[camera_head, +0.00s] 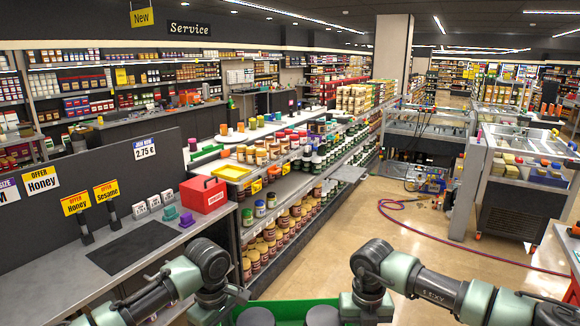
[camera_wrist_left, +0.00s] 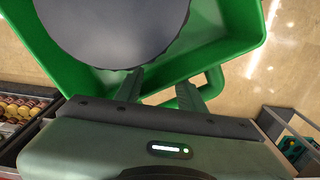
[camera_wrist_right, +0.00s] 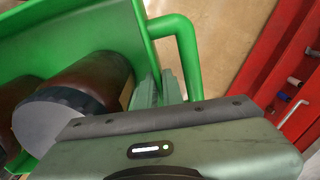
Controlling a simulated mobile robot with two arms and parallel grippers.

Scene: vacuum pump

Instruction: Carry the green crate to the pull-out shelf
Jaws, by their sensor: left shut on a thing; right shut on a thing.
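The green crate (camera_head: 290,302) shows at the bottom edge of the head view, in front of me between my two arms; most of it is cut off. It holds jars with grey lids (camera_head: 256,317).
A counter with a red toolbox (camera_head: 203,194) and a dark mat (camera_head: 132,246) stands at left. The stocked shelf unit (camera_head: 290,200) runs ahead. A red hose (camera_head: 430,233) lies on the right floor near grey machines (camera_head: 515,185). Open floor (camera_head: 390,270) lies between.

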